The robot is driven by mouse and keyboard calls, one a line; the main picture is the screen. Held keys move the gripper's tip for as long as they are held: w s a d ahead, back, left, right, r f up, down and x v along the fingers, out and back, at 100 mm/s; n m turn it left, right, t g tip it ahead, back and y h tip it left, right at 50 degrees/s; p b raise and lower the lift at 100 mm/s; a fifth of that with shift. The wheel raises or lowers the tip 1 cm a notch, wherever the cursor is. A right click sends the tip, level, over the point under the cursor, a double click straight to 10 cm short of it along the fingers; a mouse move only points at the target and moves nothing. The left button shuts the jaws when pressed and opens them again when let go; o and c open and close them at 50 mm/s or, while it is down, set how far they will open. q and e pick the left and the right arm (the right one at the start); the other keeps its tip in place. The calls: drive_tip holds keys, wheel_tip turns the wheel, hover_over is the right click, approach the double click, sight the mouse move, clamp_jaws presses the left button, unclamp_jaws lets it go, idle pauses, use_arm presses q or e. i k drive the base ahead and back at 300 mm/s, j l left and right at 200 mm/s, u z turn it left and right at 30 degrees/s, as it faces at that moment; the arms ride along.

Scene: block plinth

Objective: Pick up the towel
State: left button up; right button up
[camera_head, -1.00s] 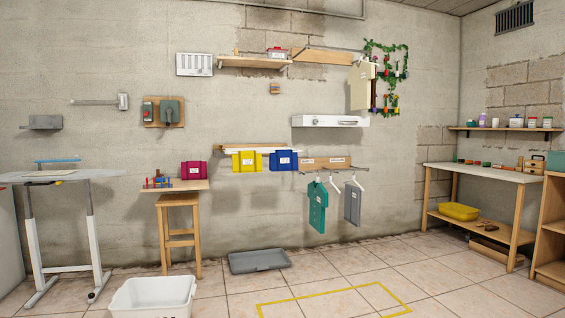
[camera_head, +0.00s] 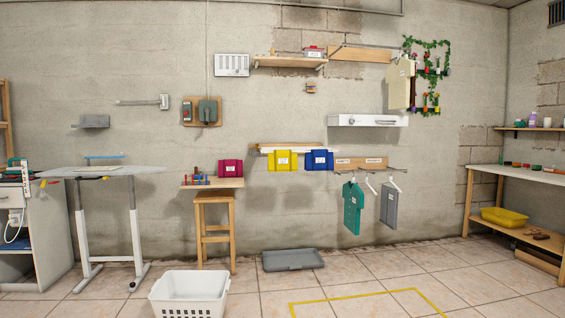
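I cannot surely tell which thing is the towel. A cream flat cloth-like piece (camera_head: 400,86) hangs from the upper rail at the right of the back wall. A teal piece (camera_head: 352,207) and a grey piece (camera_head: 389,208) hang on hangers from the lower rail, apart from each other. Neither of my grippers is in view.
A white basket (camera_head: 188,300) stands on the floor in front, with a grey tray (camera_head: 292,260) behind it. A wooden stool (camera_head: 215,225), a white-legged table (camera_head: 105,170) and a workbench (camera_head: 520,178) line the walls. The tiled floor at centre right is clear.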

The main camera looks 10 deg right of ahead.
sight(281, 160)
drive_tip(key=i+l+z, duration=0.15)
drive_tip(key=i, duration=0.5)
drive_tip(key=i+z, duration=0.2)
drive_tip(key=i, duration=0.5)
drive_tip(key=i+j+z, duration=0.15)
drive_tip(key=i, duration=0.5)
drive_tip(key=i+j+z, duration=0.2)
drive_tip(key=i, duration=1.1)
drive_tip(key=i+l+u, duration=0.15)
drive_tip(key=i, duration=0.4)
